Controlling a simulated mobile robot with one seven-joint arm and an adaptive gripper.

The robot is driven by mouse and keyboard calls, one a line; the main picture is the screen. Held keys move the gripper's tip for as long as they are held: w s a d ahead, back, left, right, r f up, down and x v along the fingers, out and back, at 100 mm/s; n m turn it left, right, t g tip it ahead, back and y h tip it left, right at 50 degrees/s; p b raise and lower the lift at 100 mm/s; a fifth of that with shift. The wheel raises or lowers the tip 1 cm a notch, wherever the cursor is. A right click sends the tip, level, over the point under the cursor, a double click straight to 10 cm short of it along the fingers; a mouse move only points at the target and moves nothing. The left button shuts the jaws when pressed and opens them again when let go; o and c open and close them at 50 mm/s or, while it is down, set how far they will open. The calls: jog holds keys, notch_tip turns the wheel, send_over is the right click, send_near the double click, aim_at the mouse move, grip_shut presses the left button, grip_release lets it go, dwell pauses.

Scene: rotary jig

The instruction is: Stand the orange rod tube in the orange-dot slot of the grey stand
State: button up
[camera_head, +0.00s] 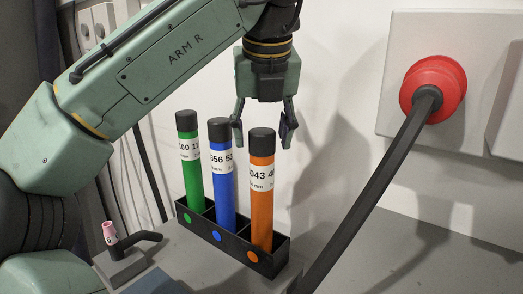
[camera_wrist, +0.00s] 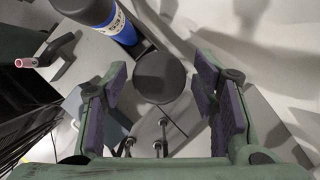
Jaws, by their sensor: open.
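The orange rod tube (camera_head: 262,205) stands upright in the orange-dot slot of the dark grey stand (camera_head: 279,260), at its right end. The orange dot (camera_head: 252,256) is on the stand's front face below it. My gripper (camera_head: 264,140) is open, with its fingers around the level of the tube's black cap. In the wrist view a round black cap (camera_wrist: 159,77) lies between the open fingers of my gripper (camera_wrist: 160,95), apart from both. The tube's body is hidden below that cap.
A green tube (camera_head: 192,180) and a blue tube (camera_head: 223,190) stand in the other slots. A thick dark bar (camera_head: 375,185) runs from a red round fitting (camera_head: 432,86) down past the stand's right. A pink-tipped holder (camera_head: 110,233) is at left.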

jog(key=p+v, duration=0.4)
jog(key=v, duration=0.2)
jog(key=shift+r, duration=0.4)
jog(key=shift+s, duration=0.2)
jog(key=shift+o, duration=0.5)
